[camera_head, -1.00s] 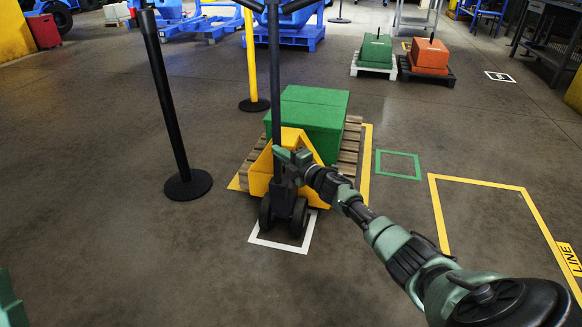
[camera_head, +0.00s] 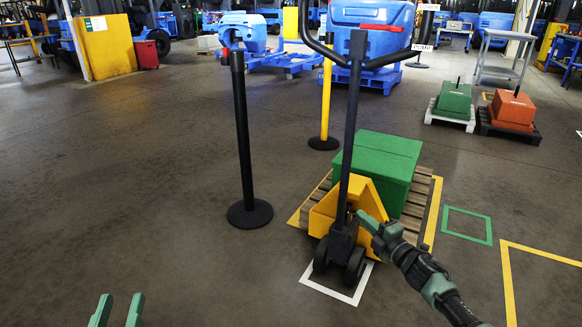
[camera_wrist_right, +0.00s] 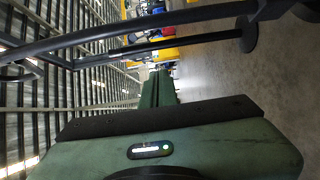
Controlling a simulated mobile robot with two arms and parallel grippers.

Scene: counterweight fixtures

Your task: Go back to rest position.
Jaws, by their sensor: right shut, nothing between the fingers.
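My right gripper (camera_head: 366,222) is shut and empty. In the head view it overlaps the yellow base of a pallet truck (camera_head: 328,212), just right of its dark mast; I cannot tell whether they touch. In the right wrist view its green fingers (camera_wrist_right: 158,90) are closed together, and dark bars of the truck's handle cross close by. My left gripper (camera_head: 117,312) shows at the bottom left edge with its two green fingertips apart and nothing between them. The rest of my left arm is out of view.
A green box (camera_head: 385,162) sits on a wooden pallet (camera_head: 416,212) at the truck. A black post (camera_head: 244,150) and a yellow post (camera_head: 326,100) stand left of it. Green (camera_head: 454,105) and orange (camera_head: 513,108) weights stand far right. The left floor is clear.

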